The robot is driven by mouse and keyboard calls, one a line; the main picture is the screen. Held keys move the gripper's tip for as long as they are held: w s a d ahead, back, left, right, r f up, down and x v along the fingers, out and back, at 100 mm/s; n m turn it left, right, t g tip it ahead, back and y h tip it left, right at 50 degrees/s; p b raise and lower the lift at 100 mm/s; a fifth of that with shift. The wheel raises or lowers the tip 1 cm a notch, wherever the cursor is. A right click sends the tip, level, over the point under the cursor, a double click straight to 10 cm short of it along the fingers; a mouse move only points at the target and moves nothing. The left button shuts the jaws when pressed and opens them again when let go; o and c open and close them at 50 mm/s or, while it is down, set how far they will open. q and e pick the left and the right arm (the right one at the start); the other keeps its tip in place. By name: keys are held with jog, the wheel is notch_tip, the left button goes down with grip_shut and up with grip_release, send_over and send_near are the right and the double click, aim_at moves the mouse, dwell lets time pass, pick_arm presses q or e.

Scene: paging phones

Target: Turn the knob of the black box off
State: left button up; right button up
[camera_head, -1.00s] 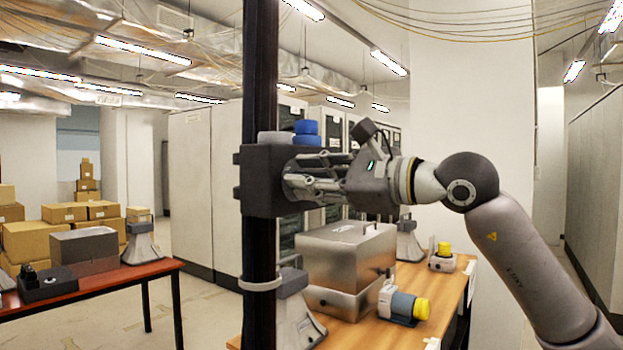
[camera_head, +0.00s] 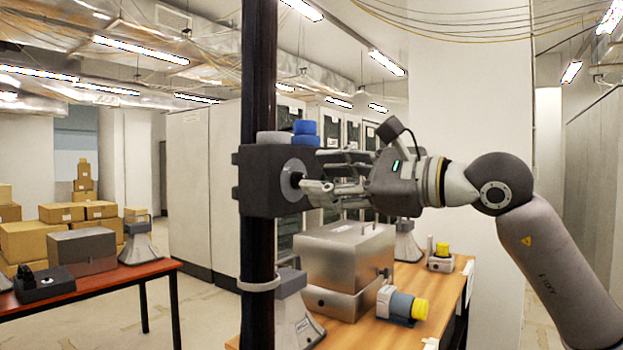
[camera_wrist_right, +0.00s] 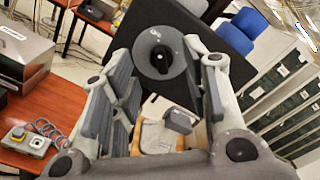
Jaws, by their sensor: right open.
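The black box (camera_head: 262,190) is fixed on a dark upright pole. Its side facing my right gripper carries a grey round plate with a black knob (camera_head: 295,180). In the wrist view the knob (camera_wrist_right: 161,58) shows on the face of the black box (camera_wrist_right: 196,33), between and beyond the fingers. My right gripper (camera_head: 318,183) is open and empty, just right of the knob. It also shows in the wrist view (camera_wrist_right: 165,75), with its fingers spread to either side. I cannot tell whether the fingertips touch anything. My left gripper is not in view.
A blue button (camera_head: 305,132) and a grey one sit on top of the box. Below the right arm, a wooden table (camera_head: 408,290) holds a metal box (camera_head: 345,258) and yellow-capped devices. A red table (camera_head: 130,274) stands left. Open floor lies between.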

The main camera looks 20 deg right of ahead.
jog(key=v, duration=0.8)
jog(key=shift+s+d, duration=0.15)
jog(key=shift+s, duration=0.1)
